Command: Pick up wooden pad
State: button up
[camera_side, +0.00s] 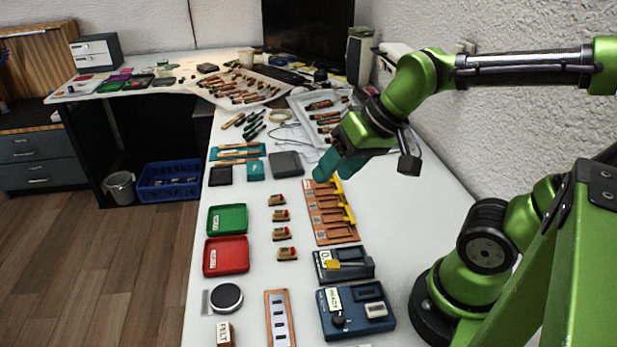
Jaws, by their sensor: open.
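The nearest one (287,253) and the farthest one (275,200) both show clearly. My gripper (333,174) has teal fingers and is open. It is above the far end of a brown wooden rack (322,237) with yellow parts, to the right of and beyond the pads. I see nothing between its fingers, though the arm partly hides the gap. No pad is touching it.
A green tray (227,220) and a red tray (226,256) lie left of the pads. A black fixture (343,265) and a blue box (356,312) stand at the front right. A grey block (286,164) and a teal block (256,171) lie behind the pads.

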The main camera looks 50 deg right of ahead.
aim_at(280, 230)
jog(key=w+f+n+g+h, duration=0.1)
jog(key=w+f+n+g, duration=0.2)
jog(key=w+n, duration=0.4)
jog(key=w+f+n+g+h, duration=0.1)
jog(key=w+f+n+g, duration=0.2)
jog(key=w+n, duration=0.45)
jog(key=shift+m, duration=0.45)
jog(key=f, duration=1.6)
jog(key=shift+d, duration=0.3)
grip_shut()
